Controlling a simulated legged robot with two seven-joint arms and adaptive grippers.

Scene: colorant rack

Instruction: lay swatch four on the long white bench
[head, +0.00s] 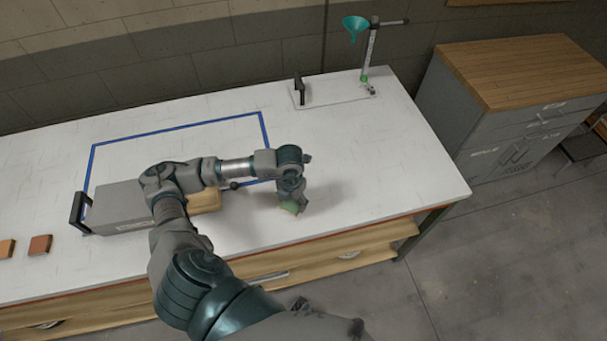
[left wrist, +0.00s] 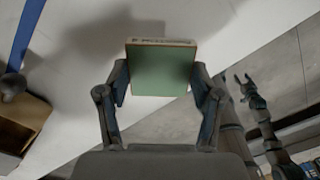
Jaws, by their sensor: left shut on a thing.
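My left gripper (head: 291,200) is shut on a green swatch (head: 291,208) low over the front right part of the long white bench (head: 380,150). In the left wrist view the green swatch (left wrist: 162,70) sits between the two fingers, its green face toward the camera and lettering on its pale edge. I cannot tell whether it touches the bench. No number is readable. My right gripper (left wrist: 250,92) shows in the left wrist view, beyond the bench edge, with its fingers apart and empty.
A grey box (head: 125,205) with a wooden drawer (head: 205,201) stands left, partly hidden by my arm. A blue outline (head: 180,127) lies behind it. Orange (head: 7,248) and reddish-brown (head: 40,245) swatches lie far left. A funnel stand (head: 368,55) stands back right. The bench's right end is clear.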

